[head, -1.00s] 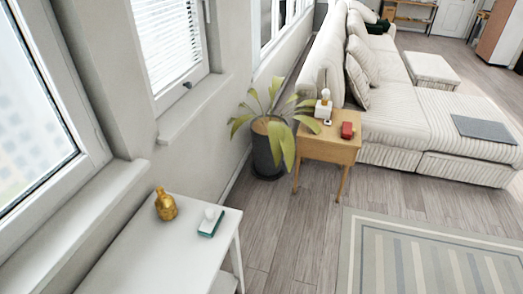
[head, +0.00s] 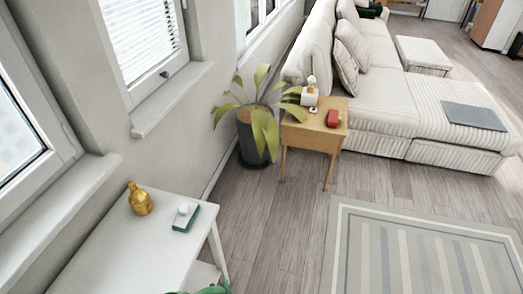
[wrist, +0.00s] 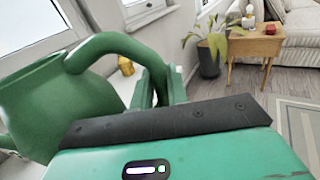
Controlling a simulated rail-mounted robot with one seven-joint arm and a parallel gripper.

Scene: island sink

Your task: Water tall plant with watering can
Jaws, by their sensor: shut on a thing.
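The tall plant (head: 257,118) has long yellow-green leaves and stands in a dark pot (head: 253,145) on the floor by the wall, left of a wooden side table. It also shows in the wrist view (wrist: 205,45). The green watering can (wrist: 65,100) fills the left of the wrist view. My gripper (wrist: 160,88) is shut on its curved handle, and the black gripper body hides part of the grip. The can's spout is not clearly visible. In the head view, only a green piece (head: 205,290) shows at the bottom edge. The plant is well ahead, apart from the can.
A white table (head: 135,240) at the lower left bears a gold vase (head: 139,199) and a green-and-white brush-like item (head: 185,217). The wooden side table (head: 316,130) holds a red item (head: 333,118). Bare floor lies between the white table and plant; a striped rug (head: 425,245) is right.

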